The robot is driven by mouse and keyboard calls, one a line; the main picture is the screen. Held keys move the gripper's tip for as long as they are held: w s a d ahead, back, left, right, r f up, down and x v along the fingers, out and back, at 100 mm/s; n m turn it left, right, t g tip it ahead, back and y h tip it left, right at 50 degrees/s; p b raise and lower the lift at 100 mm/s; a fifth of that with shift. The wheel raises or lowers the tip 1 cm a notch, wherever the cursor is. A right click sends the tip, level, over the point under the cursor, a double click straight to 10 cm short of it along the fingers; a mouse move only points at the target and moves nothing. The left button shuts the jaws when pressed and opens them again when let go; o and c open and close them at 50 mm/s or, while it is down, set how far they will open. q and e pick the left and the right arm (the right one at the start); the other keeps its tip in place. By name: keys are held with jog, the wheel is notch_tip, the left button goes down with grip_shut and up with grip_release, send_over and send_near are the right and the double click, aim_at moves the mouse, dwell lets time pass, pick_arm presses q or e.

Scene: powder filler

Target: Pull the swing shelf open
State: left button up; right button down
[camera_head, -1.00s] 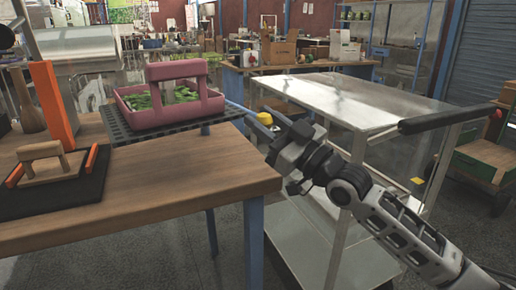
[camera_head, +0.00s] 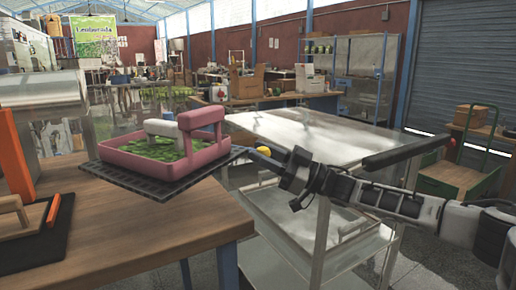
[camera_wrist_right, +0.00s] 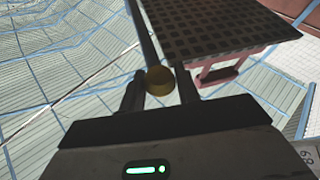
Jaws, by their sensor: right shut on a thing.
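The swing shelf (camera_head: 185,187) is a dark perforated plate at the right end of the wooden table, carrying a pink tray (camera_head: 140,163) with green leaves and an arched pink handle. Its corner juts out past the table toward the right. A yellow knob (camera_head: 264,151) shows at its right end. My right gripper (camera_head: 270,157) reaches in from the right and is shut at this end. In the right wrist view the knob (camera_wrist_right: 160,80) sits between the two fingers, with the shelf's underside (camera_wrist_right: 225,28) beyond. My left gripper is not in view.
A metal cart (camera_head: 300,135) with a black push bar stands behind my right arm. Grey floor shows below.

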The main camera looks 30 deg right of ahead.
jog(key=shift+w+d+r, duration=0.1)
dwell(0.4)
jog(key=c, duration=1)
grip_release()
jog(key=shift+c, duration=0.2)
jog(key=b+v, duration=0.2)
jog(key=v, duration=1.4)
